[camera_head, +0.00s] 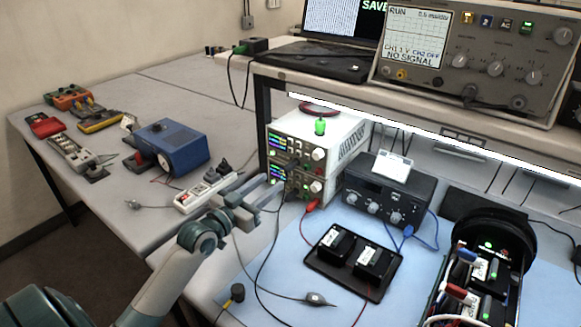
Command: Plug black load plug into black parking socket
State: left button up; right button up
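My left gripper (272,187) reaches in from the lower left, its pale fingers pointing at the front of the stacked power supply (325,140). A small black plug (291,184) is at the power supply's front, close to the fingertips, and a black lead hangs down nearby. I cannot tell whether the fingers touch the plug or how far apart their tips are. A red plug (312,205) is at the lower front of the power supply. I cannot make out for certain which socket is the black parking socket. My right gripper is not in view.
A black tray with two black modules (373,262) lies on the blue mat. The open black cylinder (491,240) stands at right. A white power strip (207,191) and a blue box (172,146) are at left. The instrument shelf overhangs the back.

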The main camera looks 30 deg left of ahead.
aim_at(285, 171)
pick_arm(q)
jog(key=w, duration=0.3)
jog(key=w+b, duration=0.1)
jog(key=w, duration=0.4)
jog(key=shift+w+d+b, duration=0.3)
jog(key=shift+w+d, duration=0.05)
jog(key=shift+w, duration=0.2)
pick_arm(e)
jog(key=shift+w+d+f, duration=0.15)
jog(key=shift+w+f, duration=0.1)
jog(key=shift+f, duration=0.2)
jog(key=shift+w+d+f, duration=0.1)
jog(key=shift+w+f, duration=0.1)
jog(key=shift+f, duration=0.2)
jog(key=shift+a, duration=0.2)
pick_arm(q)
jog(key=shift+p, duration=0.35)
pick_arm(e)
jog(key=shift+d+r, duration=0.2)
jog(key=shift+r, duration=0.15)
pick_arm(q)
grip_shut()
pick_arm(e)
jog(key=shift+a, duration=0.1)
